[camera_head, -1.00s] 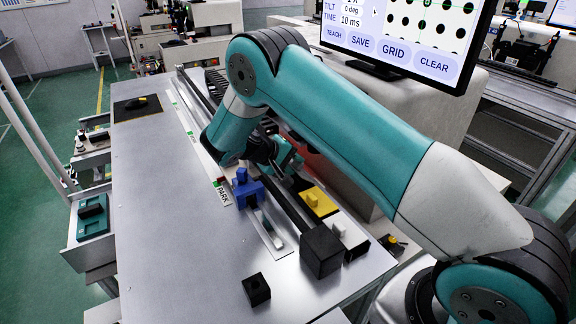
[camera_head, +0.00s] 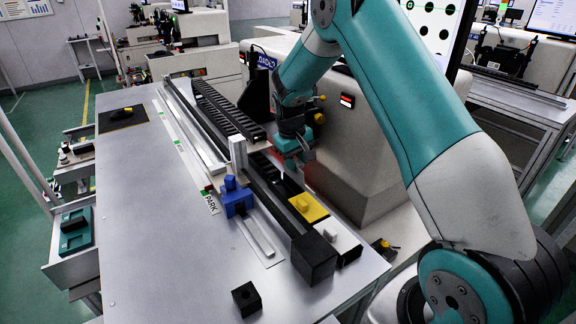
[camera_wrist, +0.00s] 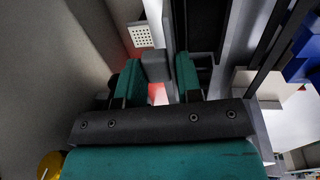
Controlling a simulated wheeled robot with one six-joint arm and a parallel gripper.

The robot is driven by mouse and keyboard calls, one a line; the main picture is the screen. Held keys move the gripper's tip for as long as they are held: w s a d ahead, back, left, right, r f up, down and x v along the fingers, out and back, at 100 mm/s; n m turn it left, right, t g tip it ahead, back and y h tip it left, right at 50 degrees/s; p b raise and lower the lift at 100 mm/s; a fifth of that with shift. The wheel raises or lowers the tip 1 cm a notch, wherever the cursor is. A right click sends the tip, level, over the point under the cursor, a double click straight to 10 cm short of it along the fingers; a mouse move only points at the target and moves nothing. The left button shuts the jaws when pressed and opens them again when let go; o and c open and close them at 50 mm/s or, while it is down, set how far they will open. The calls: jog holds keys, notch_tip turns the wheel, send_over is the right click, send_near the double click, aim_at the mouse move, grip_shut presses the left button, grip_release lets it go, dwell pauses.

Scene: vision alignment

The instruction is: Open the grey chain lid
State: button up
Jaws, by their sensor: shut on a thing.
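My gripper (camera_head: 300,162) is low over the back right of the bench, beside the dark chain track. In the wrist view, its two teal fingers (camera_wrist: 158,82) stand on either side of a small grey block (camera_wrist: 155,66), and it is shut on that block. The block looks like a knob of the grey chain lid. The lid's outline is mostly hidden by the fingers and wrist, and I cannot tell how far it is open. The ribbed black chain (camera_head: 222,108) runs along the bench behind and left of my gripper.
A pale upright post (camera_head: 238,152) and a blue block (camera_head: 236,199) stand left of my gripper. A yellow block (camera_head: 308,208), a white block (camera_head: 340,239) and a black end block (camera_head: 314,258) are in front. A grey machine body is close on the right.

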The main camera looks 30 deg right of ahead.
jog(key=shift+d+f+y, duration=0.2)
jog(key=shift+d+y, duration=0.4)
jog(key=shift+y, duration=0.4)
jog(key=o, duration=0.8)
jog(key=shift+o, duration=0.2)
notch_tip(320, 180, up, 18)
jog(key=b, duration=0.4)
jog(key=shift+d+f, duration=0.2)
jog(key=shift+f, duration=0.05)
